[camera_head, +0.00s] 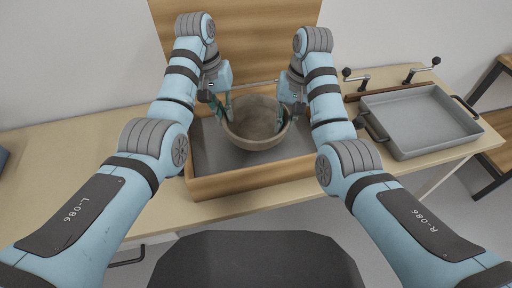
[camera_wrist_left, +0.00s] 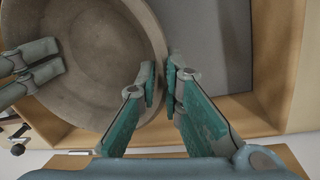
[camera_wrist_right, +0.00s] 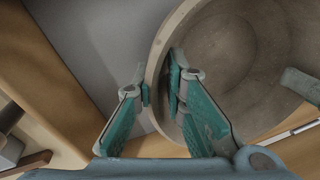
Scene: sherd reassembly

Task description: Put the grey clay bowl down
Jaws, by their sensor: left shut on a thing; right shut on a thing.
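The grey clay bowl (camera_head: 256,122) is upright between my two grippers, over the wooden tray with a grey floor (camera_head: 225,187). I cannot tell whether its base touches the floor. My left gripper (camera_head: 223,112) is shut on the bowl's left wall; in the left wrist view its fingers (camera_wrist_left: 160,88) straddle the rim of the bowl (camera_wrist_left: 85,60). My right gripper (camera_head: 291,112) is shut on the right wall; in the right wrist view its fingers (camera_wrist_right: 160,90) straddle the rim of the bowl (camera_wrist_right: 225,60). The bowl's underside is hidden.
A grey metal tray with handles (camera_head: 420,118) stands on the table to the right. Two dark-knobbed levers (camera_head: 420,70) rise behind it. A tall wooden board (camera_head: 258,45) stands behind the wooden tray. The table's left part (camera_head: 80,150) is clear.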

